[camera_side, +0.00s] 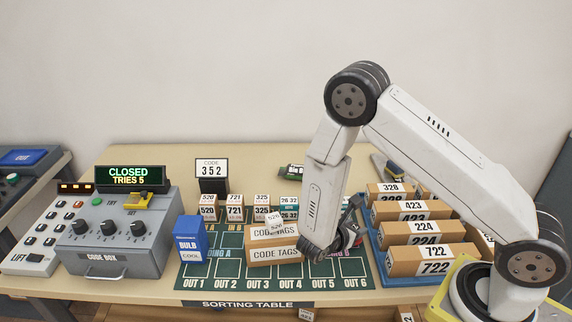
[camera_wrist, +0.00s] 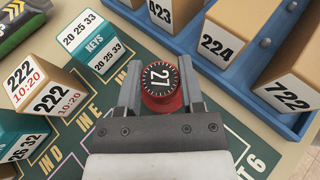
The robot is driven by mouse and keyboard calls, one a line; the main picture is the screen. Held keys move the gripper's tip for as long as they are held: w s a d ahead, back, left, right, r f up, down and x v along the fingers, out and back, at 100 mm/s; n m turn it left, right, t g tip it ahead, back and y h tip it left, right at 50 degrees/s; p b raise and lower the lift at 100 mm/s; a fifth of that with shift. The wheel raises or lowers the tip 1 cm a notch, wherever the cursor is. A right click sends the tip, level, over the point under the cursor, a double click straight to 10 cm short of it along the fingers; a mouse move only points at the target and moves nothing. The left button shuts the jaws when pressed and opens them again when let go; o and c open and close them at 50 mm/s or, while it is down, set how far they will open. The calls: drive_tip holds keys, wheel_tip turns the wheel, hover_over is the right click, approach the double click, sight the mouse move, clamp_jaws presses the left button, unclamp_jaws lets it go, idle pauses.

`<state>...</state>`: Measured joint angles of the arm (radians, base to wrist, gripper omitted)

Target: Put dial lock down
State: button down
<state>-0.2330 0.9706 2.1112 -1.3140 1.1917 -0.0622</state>
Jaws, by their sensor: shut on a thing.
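The dial lock (camera_wrist: 161,84) is a red round body with a black dial face, a white scale and the number 27. In the wrist view it sits between the two fingers of my gripper (camera_wrist: 161,92), which is shut on it. In the side view my gripper (camera_side: 350,232) is low over the right part of the green sorting mat (camera_side: 225,268), and a bit of red shows at it. The arm hides part of the lock there. I cannot tell whether the lock touches the mat.
A blue tray (camera_side: 384,273) with numbered boxes, such as 722 (camera_side: 420,261), stands right of my gripper. The code tags box (camera_side: 272,250) is close on its left. Small numbered blocks and a keys box (camera_wrist: 92,45) stand nearby. The grey code box (camera_side: 115,235) is farther left.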

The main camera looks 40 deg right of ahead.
drive_tip(key=shift+f, duration=0.6)
drive_tip(key=shift+c, duration=1.1)
unclamp_jaws()
drive_tip(key=shift+r, duration=0.1)
drive_tip(key=shift+r, duration=0.4)
drive_tip(key=shift+a+r, duration=0.2)
drive_tip(key=v, duration=1.1)
drive_tip(key=shift+a, duration=0.3)
